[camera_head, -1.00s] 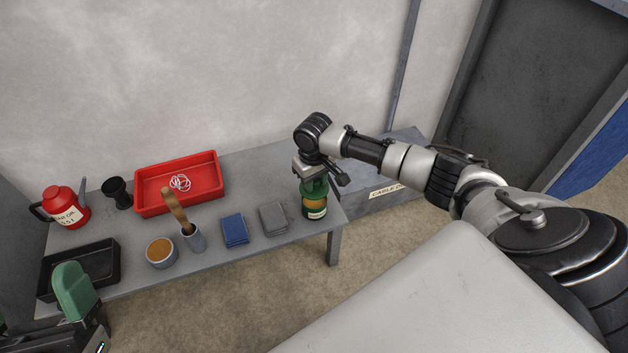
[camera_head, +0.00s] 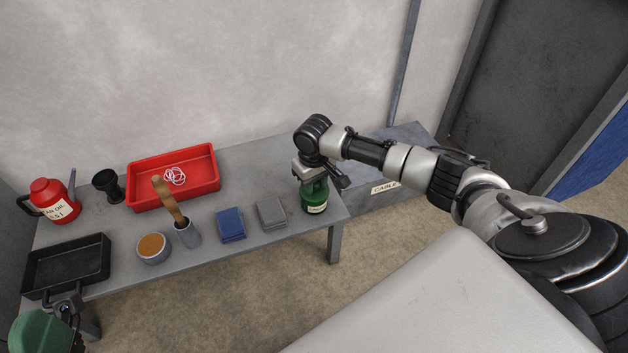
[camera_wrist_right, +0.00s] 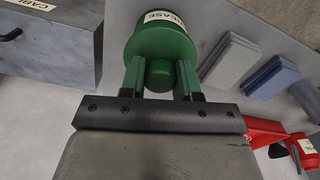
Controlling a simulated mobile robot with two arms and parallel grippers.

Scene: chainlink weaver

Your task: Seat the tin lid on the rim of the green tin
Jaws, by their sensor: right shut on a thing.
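The green tin (camera_head: 314,204) with its pale label stands on the right end of the table. The green tin lid (camera_wrist_right: 160,48) is over the tin's mouth and covers it. No gap between lid and rim shows, but the gripper hides part of the join. My right gripper (camera_head: 315,180) is above the tin, pointing down. In the right wrist view its two green fingers (camera_wrist_right: 160,75) are shut on the lid's round knob. My left gripper (camera_head: 42,332) shows only in part at the lower left corner, away from the tin; its jaw opening cannot be made out.
A grey pad (camera_head: 271,212) and a blue pad (camera_head: 231,225) lie left of the tin. Further left are a brush in a cup (camera_head: 187,234), an orange-filled bowl (camera_head: 153,249), a red tray (camera_head: 200,185), a black pan (camera_head: 92,262) and a red oil can (camera_head: 47,197). A grey cable box (camera_head: 405,185) stands right.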

